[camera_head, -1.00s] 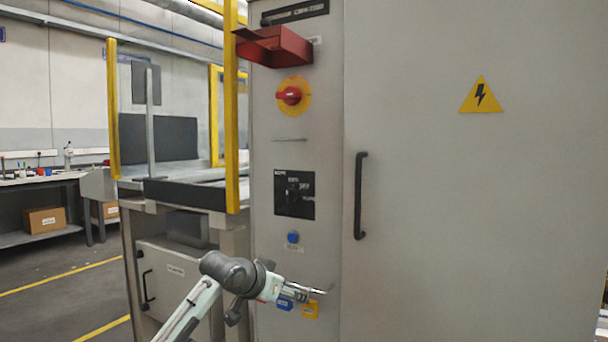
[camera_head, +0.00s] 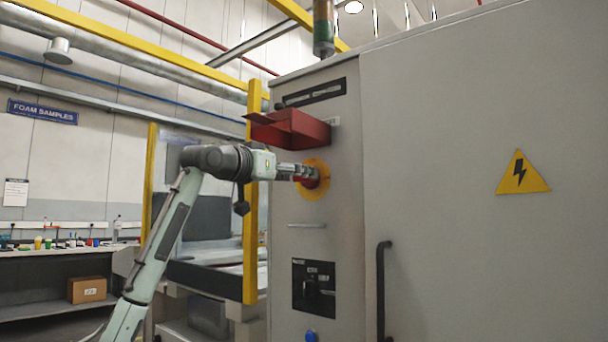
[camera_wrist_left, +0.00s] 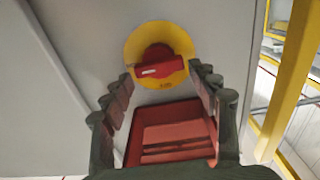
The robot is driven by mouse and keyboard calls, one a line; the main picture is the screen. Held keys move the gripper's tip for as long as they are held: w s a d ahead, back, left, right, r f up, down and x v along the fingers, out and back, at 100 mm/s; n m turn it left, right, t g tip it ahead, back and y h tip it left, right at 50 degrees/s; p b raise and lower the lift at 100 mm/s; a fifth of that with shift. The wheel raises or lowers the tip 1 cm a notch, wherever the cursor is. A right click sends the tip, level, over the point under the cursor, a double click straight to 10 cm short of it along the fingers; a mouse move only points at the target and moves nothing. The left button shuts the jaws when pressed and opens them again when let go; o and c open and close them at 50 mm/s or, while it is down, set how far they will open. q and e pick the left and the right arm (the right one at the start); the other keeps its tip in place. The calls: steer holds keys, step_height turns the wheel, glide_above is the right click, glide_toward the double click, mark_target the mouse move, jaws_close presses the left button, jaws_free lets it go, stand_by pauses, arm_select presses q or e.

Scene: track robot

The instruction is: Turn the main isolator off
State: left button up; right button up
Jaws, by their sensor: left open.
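The main isolator is a red rotary knob (camera_head: 312,183) on a round yellow plate (camera_head: 317,164) on the grey cabinet front. In the left wrist view the knob (camera_wrist_left: 160,66) lies roughly level, with a white mark towards its left end. My left gripper (camera_head: 301,173) is in front of the knob and partly hides it in the head view. In the wrist view the left gripper (camera_wrist_left: 162,72) is open, its fingertips apart on either side of the knob. Contact cannot be told. My right gripper is not in view.
A red hood (camera_head: 297,130) juts out just above the isolator. Below are a metal strip (camera_head: 307,226), a black selector panel (camera_head: 314,287) and a blue button (camera_head: 311,336). A black door handle (camera_head: 382,290) stands to the right. A yellow post (camera_head: 250,225) rises left of the cabinet.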

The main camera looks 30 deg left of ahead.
arm_select(q)
steer(key=shift+w+d, duration=0.15)
steer(key=shift+w, duration=1.35)
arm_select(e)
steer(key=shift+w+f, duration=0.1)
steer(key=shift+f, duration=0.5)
arm_select(q)
steer(key=c, duration=0.8)
steer(key=shift+c, duration=0.2)
